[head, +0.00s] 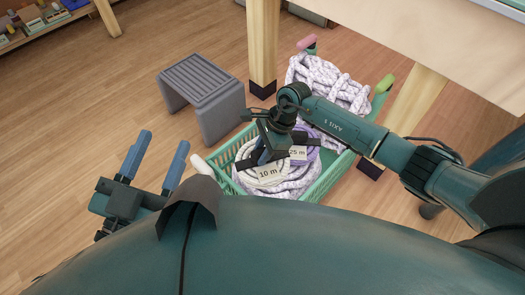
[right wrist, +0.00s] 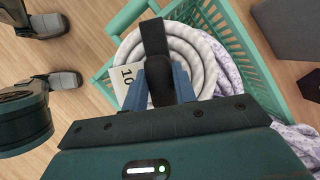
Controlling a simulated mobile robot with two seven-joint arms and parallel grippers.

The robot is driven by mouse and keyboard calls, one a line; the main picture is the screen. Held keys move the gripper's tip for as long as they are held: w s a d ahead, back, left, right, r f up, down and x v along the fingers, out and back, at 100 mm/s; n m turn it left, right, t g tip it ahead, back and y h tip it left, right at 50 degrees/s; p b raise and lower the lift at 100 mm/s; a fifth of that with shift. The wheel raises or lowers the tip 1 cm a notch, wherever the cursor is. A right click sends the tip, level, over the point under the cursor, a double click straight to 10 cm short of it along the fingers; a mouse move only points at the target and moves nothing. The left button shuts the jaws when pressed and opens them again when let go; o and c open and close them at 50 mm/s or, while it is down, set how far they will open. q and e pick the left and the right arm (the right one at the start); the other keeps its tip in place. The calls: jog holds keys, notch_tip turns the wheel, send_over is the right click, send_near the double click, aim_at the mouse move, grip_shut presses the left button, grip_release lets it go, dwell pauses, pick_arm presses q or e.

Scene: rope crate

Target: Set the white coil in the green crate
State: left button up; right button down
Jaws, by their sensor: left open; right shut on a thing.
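The green crate (head: 328,178) stands on the floor near my base; its slotted wall also shows in the right wrist view (right wrist: 245,70). The white coil (head: 250,178) has a "10 m" tag and dark straps. My right gripper (head: 264,156) is shut on a dark strap of this coil. In the right wrist view the coil (right wrist: 205,55) lies within the crate's outline, over flecked rope; I cannot tell whether it rests on it. A purple coil (head: 312,150) with a "25 m" tag sits beside it. My left gripper (head: 164,139) is open and empty, left of the crate.
A grey slatted stool (head: 203,85) stands behind the crate. A wooden table leg (head: 262,45) and the tabletop (head: 450,40) are at the back right. Thick flecked rope (head: 325,82) is heaped at the crate's far end.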

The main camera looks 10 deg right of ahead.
notch_tip(320, 180, down, 5)
jog(key=b, duration=0.4)
pick_arm(q)
notch_tip(320, 180, up, 6)
jog(key=w+m+t+h, duration=0.1)
jog(key=m+t+h, duration=0.1)
jog(key=m+h, duration=0.3)
jog(key=shift+a+r+m+h+b, duration=0.2)
jog(key=shift+a+m+h+b, duration=0.15)
jog(key=shift+b, duration=0.1)
pick_arm(e)
jog(key=shift+f, duration=0.45)
pick_arm(q)
jog(key=shift+f+b, duration=0.3)
pick_arm(e)
jog(key=shift+f, duration=0.5)
jog(key=c, duration=1.3)
grip_release()
jog(key=shift+c, duration=0.2)
jog(key=o, duration=0.3)
jog(key=shift+f, duration=0.1)
